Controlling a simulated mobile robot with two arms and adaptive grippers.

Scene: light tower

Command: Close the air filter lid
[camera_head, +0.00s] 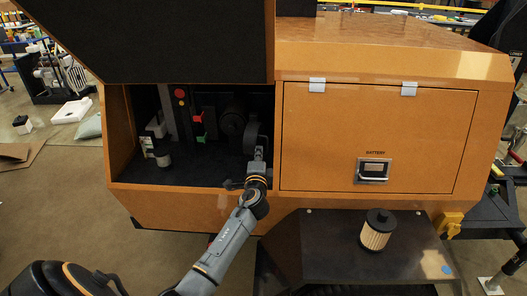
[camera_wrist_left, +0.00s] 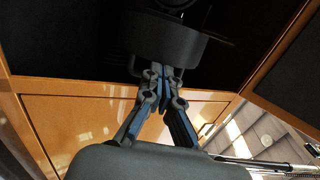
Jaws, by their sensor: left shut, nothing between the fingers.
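The open left compartment of the orange light tower holds a dark round air filter housing (camera_head: 232,122). A dark disc-like part that looks like its lid (camera_head: 251,132) stands beside it, to its right. My left gripper (camera_head: 258,153) reaches into the compartment at this lid. In the left wrist view the fingers (camera_wrist_left: 161,72) are shut and empty, with their tips at the lower edge of a dark rounded part, likely the lid (camera_wrist_left: 165,38). I cannot tell whether they touch it. Whether the lid is seated on the housing is unclear. My right gripper is not in view.
A raised black hatch (camera_head: 150,40) hangs above the compartment. A small filter (camera_head: 162,156) stands inside at left. A closed battery door (camera_head: 420,130) is to the right. A pleated filter with a black top (camera_head: 376,232) stands on a dark shelf (camera_head: 330,255).

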